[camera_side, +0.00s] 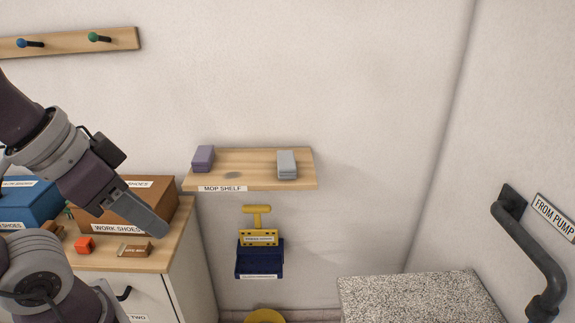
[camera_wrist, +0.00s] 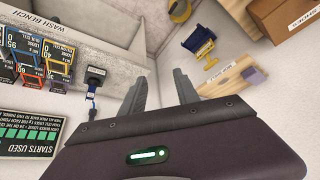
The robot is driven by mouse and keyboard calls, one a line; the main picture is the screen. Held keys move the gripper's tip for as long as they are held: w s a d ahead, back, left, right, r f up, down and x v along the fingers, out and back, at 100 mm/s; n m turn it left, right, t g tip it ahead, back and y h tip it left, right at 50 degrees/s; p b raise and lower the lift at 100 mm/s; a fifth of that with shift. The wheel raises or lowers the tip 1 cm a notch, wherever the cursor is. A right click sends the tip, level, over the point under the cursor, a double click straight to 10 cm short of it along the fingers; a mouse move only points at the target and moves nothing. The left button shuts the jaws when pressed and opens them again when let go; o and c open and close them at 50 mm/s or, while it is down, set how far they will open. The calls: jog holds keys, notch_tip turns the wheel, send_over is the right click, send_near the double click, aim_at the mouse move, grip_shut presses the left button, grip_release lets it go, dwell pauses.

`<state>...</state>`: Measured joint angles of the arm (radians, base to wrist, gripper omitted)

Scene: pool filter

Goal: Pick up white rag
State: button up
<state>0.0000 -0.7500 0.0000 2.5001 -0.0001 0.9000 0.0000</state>
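A pale grey-white folded stack (camera_side: 287,164), which looks like the white rag, lies at the right end of the wooden mop shelf (camera_side: 260,180). A purple folded block (camera_side: 203,157) lies at the shelf's left end, with a small grey flat spot between them. My gripper (camera_side: 160,228) is left of and below the shelf in the side view, apart from the stack. In the wrist view its two fingers (camera_wrist: 160,78) stand apart with nothing between them. That view shows the shelf (camera_wrist: 222,84) and purple block (camera_wrist: 254,75); I cannot make out the pale stack.
A cabinet (camera_side: 180,235) at left carries a brown work-shoes box (camera_side: 150,190), a blue box (camera_side: 25,203) and small items. A yellow-and-blue wall holder (camera_side: 260,257) hangs below the shelf. A speckled block (camera_side: 410,295) and dark pipe (camera_side: 530,250) are at right. Space above the shelf is clear.

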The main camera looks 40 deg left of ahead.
jog(key=o, duration=0.6)
jog(key=shift+o, duration=0.2)
jog(key=w+a+r+n+h, duration=0.1)
jog(key=w+a+r+n, duration=0.2)
jog(key=w, duration=0.8)
jog(key=n+g+y, duration=0.3)
jog(key=n+y, duration=0.1)
jog(key=n, duration=0.2)
send_near(287, 160)
jog(key=s, duration=0.3)
jog(key=shift+n, duration=0.3)
jog(key=w+f, duration=0.1)
jog(key=w+a+f, duration=0.1)
jog(key=f, duration=0.1)
jog(key=shift+w, duration=0.25)
jog(key=shift+t, duration=0.3)
jog(key=x, duration=0.7)
jog(key=shift+w+d+r, duration=0.1)
jog(key=shift+w+d, duration=0.05)
jog(key=shift+w, duration=0.15)
